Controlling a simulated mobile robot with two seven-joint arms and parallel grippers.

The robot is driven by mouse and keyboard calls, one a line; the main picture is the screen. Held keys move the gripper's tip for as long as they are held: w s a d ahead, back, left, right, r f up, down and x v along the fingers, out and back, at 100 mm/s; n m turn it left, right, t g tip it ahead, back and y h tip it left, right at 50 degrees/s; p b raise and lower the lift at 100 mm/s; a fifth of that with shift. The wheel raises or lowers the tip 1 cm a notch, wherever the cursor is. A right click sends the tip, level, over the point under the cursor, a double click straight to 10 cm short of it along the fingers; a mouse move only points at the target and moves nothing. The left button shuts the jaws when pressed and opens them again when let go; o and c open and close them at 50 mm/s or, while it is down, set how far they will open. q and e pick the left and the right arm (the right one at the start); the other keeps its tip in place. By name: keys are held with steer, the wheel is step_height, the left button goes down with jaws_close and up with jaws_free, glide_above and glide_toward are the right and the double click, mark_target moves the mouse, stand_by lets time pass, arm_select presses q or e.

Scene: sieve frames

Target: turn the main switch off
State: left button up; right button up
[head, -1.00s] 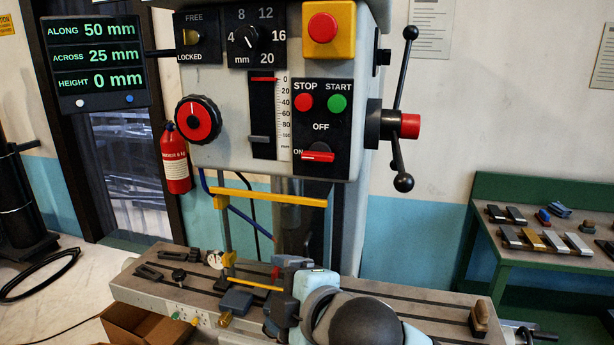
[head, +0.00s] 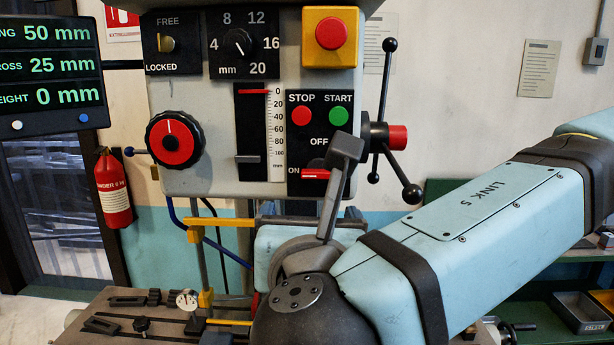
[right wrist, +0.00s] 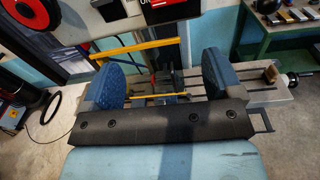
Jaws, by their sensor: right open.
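The main switch (head: 315,173) is a red lever on a black panel, below the red STOP and green START buttons. It lies level, pointing at ON; the OFF mark is above it, partly covered. My right gripper (head: 310,211) is below the switch, in front of the machine, apart from the lever. A grey bracket on my right wrist covers the panel's right edge. In the right wrist view my right gripper (right wrist: 165,75) has its two blue-padded fingers wide apart with nothing between them. The panel is mostly cut off at that view's top edge. My left gripper is not in view.
A yellow bar (head: 218,222) juts out below the machine head. A black three-arm handle with a red hub (head: 397,137) stands right of the panel. A red knob (head: 172,142) is to its left, and a yellow-boxed emergency button (head: 330,34) above. The slotted table (right wrist: 262,97) lies below.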

mark_target(319, 173)
steer(key=shift+t+h, duration=0.3)
steer(key=w+p, duration=0.2)
steer(key=w, duration=0.2)
steer(key=w+p, duration=0.2)
steer(key=w, duration=0.2)
steer(key=w+d+r+p, duration=0.1)
steer(key=w+p, duration=0.2)
steer(key=w, duration=0.1)
steer(key=shift+w+r, duration=0.1)
steer(key=shift+w, duration=0.9)
